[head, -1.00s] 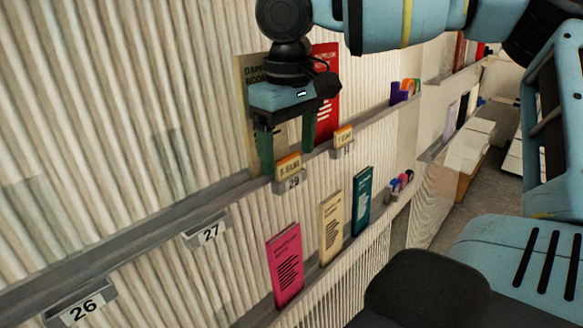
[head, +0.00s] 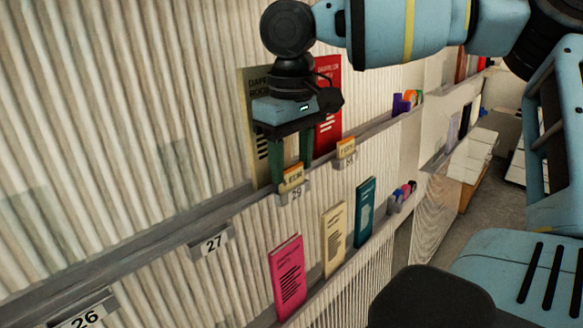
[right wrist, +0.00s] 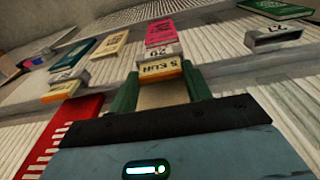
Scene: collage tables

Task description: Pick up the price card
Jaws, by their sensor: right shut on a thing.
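A small price card (head: 291,178) with a white face and orange edge stands in the grey holder marked 29 (head: 295,194) on the upper wall ledge. My right gripper (head: 291,165) points down over it, its green fingers shut on the card's two sides. In the right wrist view the card (right wrist: 160,69) reads "5 EUR" and sits between the fingertips, right beside the 29 label. I cannot tell whether it is clear of the holder. My left gripper is not in view.
A second price card (head: 346,147) stands to the right on the same ledge. A cream book (head: 255,95) and a red book (head: 328,110) lean behind the gripper. Below stand pink (head: 289,277), cream (head: 333,238) and teal (head: 364,211) booklets. Holder 27 (head: 213,243) is empty.

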